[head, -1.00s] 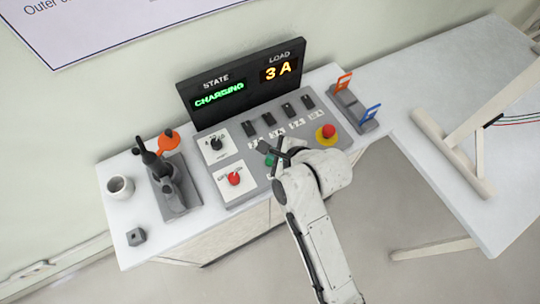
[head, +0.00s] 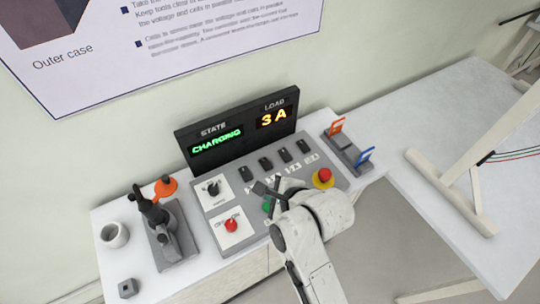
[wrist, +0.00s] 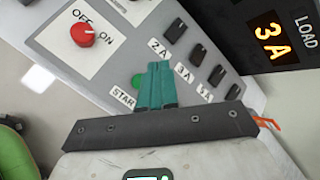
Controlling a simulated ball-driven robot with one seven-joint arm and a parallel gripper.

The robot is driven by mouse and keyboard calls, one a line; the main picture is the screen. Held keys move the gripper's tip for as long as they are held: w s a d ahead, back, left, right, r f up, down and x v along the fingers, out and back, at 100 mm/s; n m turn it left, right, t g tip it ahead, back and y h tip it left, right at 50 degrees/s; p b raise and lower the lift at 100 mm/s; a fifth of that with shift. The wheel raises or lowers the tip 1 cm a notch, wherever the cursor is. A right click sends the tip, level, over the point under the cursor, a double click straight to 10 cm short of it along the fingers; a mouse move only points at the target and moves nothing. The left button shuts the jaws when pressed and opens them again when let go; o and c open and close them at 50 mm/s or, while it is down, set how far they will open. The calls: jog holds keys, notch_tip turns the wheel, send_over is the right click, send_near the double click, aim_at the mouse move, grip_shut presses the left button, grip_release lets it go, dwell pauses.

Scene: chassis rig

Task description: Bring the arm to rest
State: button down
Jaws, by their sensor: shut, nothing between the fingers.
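My gripper (head: 267,188) is over the middle of the grey control panel (head: 212,208) in the head view, with my white arm reaching up from the bottom. In the wrist view its teal fingers (wrist: 155,86) are together, with nothing between them. The green start button (wrist: 138,81) shows just beside the fingertips in the wrist view; I cannot tell whether they touch it. The display (head: 240,133) reads STATE CHARGING and LOAD 3 A. A red OFF/ON knob (head: 231,225) and a black knob (head: 213,189) are on the panel's left.
Several black switches (head: 265,164) line the panel; a red stop button (head: 325,175) is at right. A holder (head: 345,152) with orange and blue parts stands beyond it.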

jog(key=s+d+f+n+g+h+b, duration=0.1)
jog(key=s+d+f+n+h+b, duration=0.1)
jog(key=s+d+f+n, duration=0.45)
jog(key=s+d+f+n+g+h+b, duration=0.15)
jog(key=s+d, duration=0.25)
jog(key=d, duration=0.6)
jog(key=s+d+f+n+g+h+b, duration=0.2)
jog(key=s+d+f+n+g+h, duration=0.1)
jog(key=s+d+n, duration=0.6)
jog(key=s+d, duration=0.4)
jog(key=s, duration=0.2)
jog(key=shift+d+f, duration=0.25)
jog(key=shift+f, duration=0.05)
